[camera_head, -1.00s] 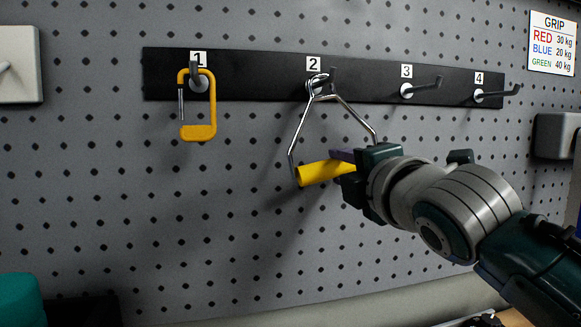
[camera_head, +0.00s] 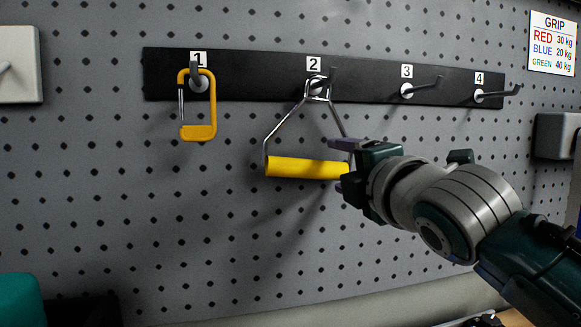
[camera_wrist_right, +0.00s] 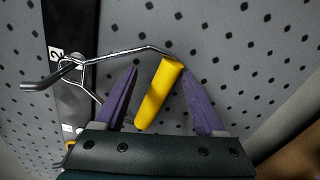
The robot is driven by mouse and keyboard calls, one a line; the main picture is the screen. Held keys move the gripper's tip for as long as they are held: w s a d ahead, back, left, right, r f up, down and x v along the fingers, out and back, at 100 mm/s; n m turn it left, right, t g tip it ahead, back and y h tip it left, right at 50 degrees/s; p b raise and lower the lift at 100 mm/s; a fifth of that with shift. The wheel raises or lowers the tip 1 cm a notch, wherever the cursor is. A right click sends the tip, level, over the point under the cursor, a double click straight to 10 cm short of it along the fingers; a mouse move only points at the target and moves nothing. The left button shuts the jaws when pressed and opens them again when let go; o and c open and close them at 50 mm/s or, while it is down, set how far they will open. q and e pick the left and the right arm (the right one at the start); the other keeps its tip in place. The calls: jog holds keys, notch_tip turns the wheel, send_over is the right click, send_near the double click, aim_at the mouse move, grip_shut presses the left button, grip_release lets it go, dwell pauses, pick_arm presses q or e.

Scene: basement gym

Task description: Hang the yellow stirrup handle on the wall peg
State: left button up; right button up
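The yellow stirrup handle (camera_head: 303,168) hangs by its wire frame from the peg numbered 2 (camera_head: 332,78). Its yellow grip is nearly level, below the black rail. My right gripper (camera_head: 340,165) is at the grip's right end, with its purple fingers apart. In the right wrist view the yellow grip (camera_wrist_right: 158,98) lies between the two spread fingers (camera_wrist_right: 158,72), with a gap to the left finger; the right finger is close to the grip's upper end. The wire loop is around the peg (camera_wrist_right: 45,80) there too. My left gripper is not in view.
Pegs 3 (camera_head: 425,86) and 4 (camera_head: 497,94) are empty. A grip chart (camera_head: 553,43) is at upper right. The pegboard below the rail is mostly clear.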

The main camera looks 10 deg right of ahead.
jog(key=shift+s+f, duration=0.1)
jog(key=shift+s, duration=0.25)
jog(key=s+b, duration=0.1)
jog(key=s, duration=0.8)
jog(key=s+d+f+m+g+h, duration=0.1)
jog(key=s+f+m+g, duration=0.35)
jog(key=f, duration=0.35)
jog(key=s+d+f+m+g, duration=0.1)
jog(key=s+f+m+g, duration=0.2)
jog(key=s+f+m, duration=0.4)
jog(key=s+a+f+m+g, duration=0.1)
jog(key=s+f+m+g, duration=0.6)
jog(key=s, duration=0.6)
jog(key=w+r+p+v, duration=0.1)
jog(key=w+p+v, duration=0.3)
jog(key=p+v, duration=1.2)
jog(key=w+d+r+p+v, duration=0.1)
jog(key=w+p+v, duration=0.2)
jog(key=p+v, duration=1.4)
jog(key=p, duration=0.3)
jog(key=shift+w+r+y, duration=0.3)
jog(key=shift+w+r, duration=0.05)
jog(key=shift+r, duration=0.05)
